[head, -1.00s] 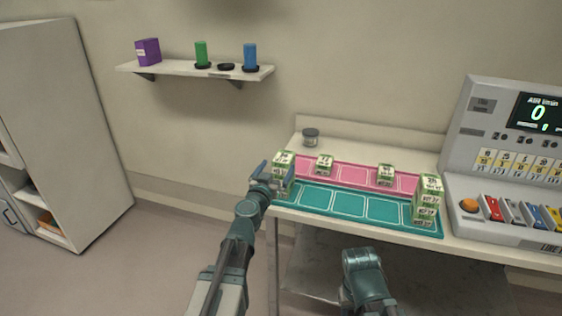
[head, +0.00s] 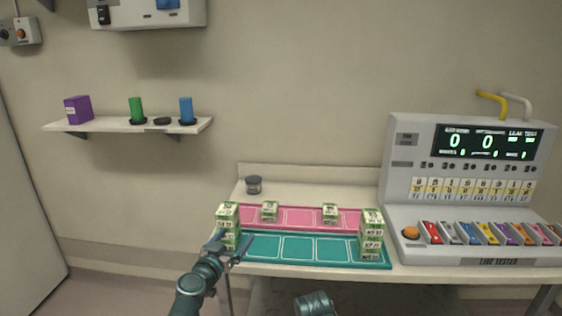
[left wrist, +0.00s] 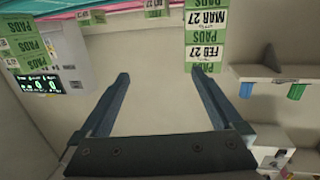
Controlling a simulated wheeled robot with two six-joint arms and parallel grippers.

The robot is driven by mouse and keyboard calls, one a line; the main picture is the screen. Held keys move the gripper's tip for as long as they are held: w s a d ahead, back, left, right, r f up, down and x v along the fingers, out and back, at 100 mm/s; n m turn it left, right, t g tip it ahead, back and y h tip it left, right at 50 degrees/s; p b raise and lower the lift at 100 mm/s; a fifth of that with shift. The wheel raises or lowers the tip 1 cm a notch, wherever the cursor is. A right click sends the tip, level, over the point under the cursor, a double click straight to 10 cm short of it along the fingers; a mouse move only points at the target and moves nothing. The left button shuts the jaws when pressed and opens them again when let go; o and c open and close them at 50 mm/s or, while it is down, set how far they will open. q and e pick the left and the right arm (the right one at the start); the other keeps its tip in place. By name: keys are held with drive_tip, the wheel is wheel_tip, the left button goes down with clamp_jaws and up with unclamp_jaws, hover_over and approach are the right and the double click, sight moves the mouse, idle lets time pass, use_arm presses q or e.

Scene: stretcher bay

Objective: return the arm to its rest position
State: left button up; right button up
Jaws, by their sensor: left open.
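My left gripper (head: 232,246) is open and empty at the front left edge of the table, just in front of the left stack of green-and-white pad boxes (head: 228,220). In the left wrist view its two fingers (left wrist: 165,90) are spread with nothing between them, and the stack (left wrist: 207,35) shows beyond the right finger. Part of my right arm (head: 314,304) shows at the bottom of the head view, but its fingertips cannot be seen.
The table holds a teal mat (head: 262,247), a pink mat (head: 345,216) with two single boxes, a right box stack (head: 372,238), a small jar (head: 254,184) and a tester console (head: 465,190). A wall shelf (head: 90,127) is at left. Floor left of the table looks clear.

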use_arm(q)
drive_tip(key=s+d+f+m+g+h, duration=0.2)
drive_tip(key=s+d+f+g+h, duration=0.1)
drive_tip(key=d+f+g, duration=0.3)
drive_tip(key=s+a+f+n+g+y, duration=0.2)
drive_tip(key=s+f+g+y, duration=0.1)
drive_tip(key=s+f+g, duration=0.3)
drive_tip(key=s+a+f+n+g+y, duration=0.2)
drive_tip(key=s+f+g+y, duration=0.1)
drive_tip(key=s+f, duration=0.5)
drive_tip(key=s+d+r+m+g+y+p, duration=0.2)
drive_tip(key=s+d+r+m+p, duration=0.1)
drive_tip(key=s+d, duration=0.4)
drive_tip(key=d+r+p, duration=0.1)
drive_tip(key=d, duration=0.2)
drive_tip(key=shift+r+p, duration=0.35)
